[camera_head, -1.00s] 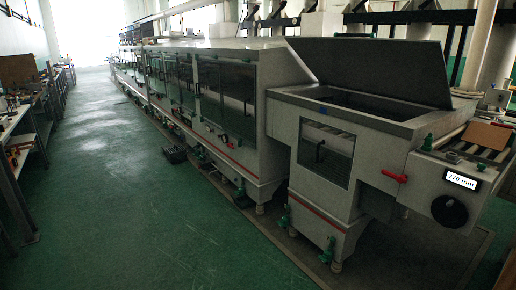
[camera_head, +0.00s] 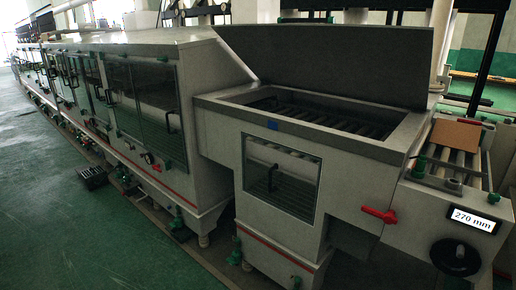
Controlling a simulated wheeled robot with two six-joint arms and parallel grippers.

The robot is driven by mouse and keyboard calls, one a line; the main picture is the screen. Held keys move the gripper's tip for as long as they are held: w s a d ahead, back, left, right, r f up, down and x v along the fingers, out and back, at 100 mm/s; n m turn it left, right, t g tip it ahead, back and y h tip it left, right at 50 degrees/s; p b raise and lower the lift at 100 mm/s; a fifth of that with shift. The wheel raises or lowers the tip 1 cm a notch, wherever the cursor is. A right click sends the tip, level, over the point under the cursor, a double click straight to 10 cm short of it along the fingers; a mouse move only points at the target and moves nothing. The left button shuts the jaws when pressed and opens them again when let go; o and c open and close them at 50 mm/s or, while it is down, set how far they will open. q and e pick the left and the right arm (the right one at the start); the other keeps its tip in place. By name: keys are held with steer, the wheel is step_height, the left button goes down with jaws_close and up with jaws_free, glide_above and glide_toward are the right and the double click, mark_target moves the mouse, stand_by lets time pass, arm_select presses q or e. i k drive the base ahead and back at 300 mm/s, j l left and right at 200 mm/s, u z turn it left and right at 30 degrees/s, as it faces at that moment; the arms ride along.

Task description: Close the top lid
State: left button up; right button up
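The top lid (camera_head: 335,62) is a large dark grey panel. It stands raised and tilted back along the far edge of the open tank (camera_head: 215,97) on the grey wet-line machine. Rollers (camera_head: 310,113) show inside the opening. Neither of my grippers is in view.
The red handle (camera_head: 379,214), black knob (camera_head: 455,257) and "270 mm" display (camera_head: 473,219) are on the machine's front right. A brown board (camera_head: 456,135) lies on the right rollers. Green floor (camera_head: 60,225) is clear at the left. A black crate (camera_head: 93,177) stands beside the machine.

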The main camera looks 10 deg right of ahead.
mark_target(390, 64)
steer(key=i+j+z, duration=0.15)
steer(key=i+z, duration=0.2)
steer(key=i, duration=0.15)
steer(key=i+j+z, duration=0.7)
steer(key=i+j, duration=0.05)
steer(key=i, duration=0.1)
